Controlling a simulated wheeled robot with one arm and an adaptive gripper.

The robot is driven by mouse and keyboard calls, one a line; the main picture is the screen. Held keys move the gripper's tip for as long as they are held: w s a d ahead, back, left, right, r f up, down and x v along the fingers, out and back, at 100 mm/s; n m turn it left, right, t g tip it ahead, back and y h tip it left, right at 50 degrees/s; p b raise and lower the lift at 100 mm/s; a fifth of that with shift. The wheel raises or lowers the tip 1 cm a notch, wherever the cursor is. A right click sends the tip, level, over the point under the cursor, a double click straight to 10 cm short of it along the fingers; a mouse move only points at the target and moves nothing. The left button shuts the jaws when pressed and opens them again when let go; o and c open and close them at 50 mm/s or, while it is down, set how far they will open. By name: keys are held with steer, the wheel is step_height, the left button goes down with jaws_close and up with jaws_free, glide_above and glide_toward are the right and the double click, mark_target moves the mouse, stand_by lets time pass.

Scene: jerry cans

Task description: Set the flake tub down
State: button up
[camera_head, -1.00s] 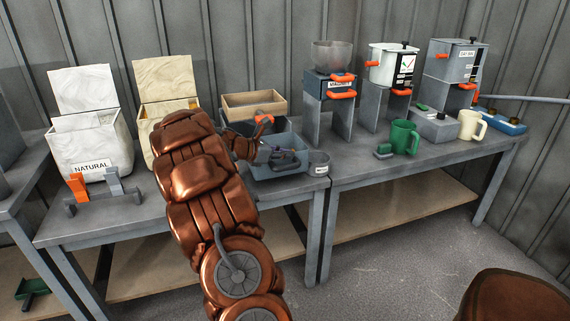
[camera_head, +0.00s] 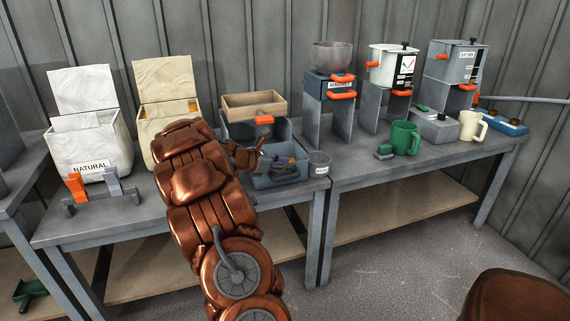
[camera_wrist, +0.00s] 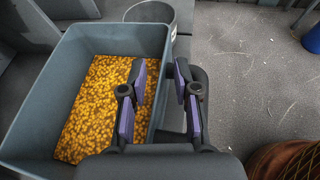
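The flake tub is a blue-grey open tub (camera_head: 278,182) on the left bench, near its right front end. In the wrist view the tub (camera_wrist: 38,97) fills the left side, with yellow flakes (camera_wrist: 95,95) inside. My gripper (camera_wrist: 160,72) is open, its purple-padded fingers apart on either side of the tub's right wall. The fingers look clear of the wall. In the head view my gripper (camera_head: 286,161) is over the tub, and my arm hides part of its left side. The tub looks level and appears to rest on the bench top.
A grey labelled cup (camera_head: 319,164) stands close to the tub's right. Behind are a wooden tray (camera_head: 254,104) on a dark stand and an orange handle (camera_head: 264,119). A green mug (camera_head: 405,138) stands on the right bench. An orange-and-grey rack (camera_head: 78,187) is at the left.

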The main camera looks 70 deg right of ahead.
stand_by(0.3)
steer(key=shift+w+a+r, duration=0.1)
steer(key=shift+a+r, duration=0.05)
steer(key=shift+r, duration=0.05)
steer(key=p+v, duration=0.2)
steer(key=v, duration=0.9)
steer(key=a+m+t+y, duration=0.1)
steer(key=a+m+y, duration=0.15)
steer(key=a, duration=0.85)
steer(key=s+a+f+m+t+y, duration=0.1)
steer(key=s+a, duration=0.4)
steer(key=a, duration=0.9)
steer(key=s+a+f+m+t+y, duration=0.1)
steer(key=s+a+m+y, duration=0.3)
steer(key=a, duration=0.9)
steer(key=s+a+f+m+t+y, duration=0.2)
steer(key=s+a, duration=0.4)
steer(key=a, duration=0.8)
steer(key=shift+a+f+m+y, duration=0.25)
steer(key=shift+a+f+y, duration=0.1)
steer(key=shift+y, duration=0.4)
steer(key=shift+w, duration=0.1)
steer(key=shift+t, duration=0.6)
steer(key=r+p, duration=2.6)
steer(key=r, duration=0.1)
steer(key=shift+s, duration=0.25)
